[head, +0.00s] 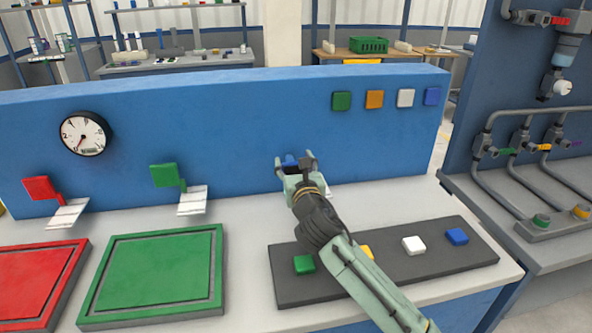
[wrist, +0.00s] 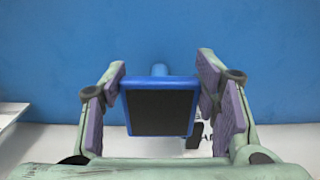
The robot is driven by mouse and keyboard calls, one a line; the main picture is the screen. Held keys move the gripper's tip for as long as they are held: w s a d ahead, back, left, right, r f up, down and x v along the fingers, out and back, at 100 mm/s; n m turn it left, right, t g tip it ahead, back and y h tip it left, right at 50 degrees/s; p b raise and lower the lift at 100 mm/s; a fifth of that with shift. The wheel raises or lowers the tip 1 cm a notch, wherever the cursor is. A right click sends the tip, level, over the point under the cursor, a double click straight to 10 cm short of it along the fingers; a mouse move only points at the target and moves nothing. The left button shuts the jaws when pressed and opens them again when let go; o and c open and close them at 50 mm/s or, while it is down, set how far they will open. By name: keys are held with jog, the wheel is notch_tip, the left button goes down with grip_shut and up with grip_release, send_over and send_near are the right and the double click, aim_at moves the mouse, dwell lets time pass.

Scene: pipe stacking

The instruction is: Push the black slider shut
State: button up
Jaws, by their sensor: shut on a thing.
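My gripper (head: 298,165) is at the blue wall panel (head: 220,115), in the middle of the head view. It is shut on a blue handle (head: 290,161) that stands out from the panel. A small black piece (wrist: 194,135) shows low at the right, behind the handle and before a white label (wrist: 206,148). I cannot tell whether this piece is the black slider. No other black slider is clear in either view.
A red handle (head: 38,188) and a green handle (head: 164,175) stand on the panel at left. Red (head: 40,285) and green (head: 158,275) trays and a dark button block (head: 440,252) lie on the bench. Pipes (head: 495,180) stand right.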

jog(key=shift+w+a, duration=0.15)
jog(key=shift+w, duration=0.8)
jog(key=o, duration=1.7)
jog(key=shift+s, duration=0.15)
jog(key=s+d, duration=0.2)
jog(key=s, duration=0.9)
jog(key=shift+s+d, duration=0.15)
jog(key=shift+s, duration=0.15)
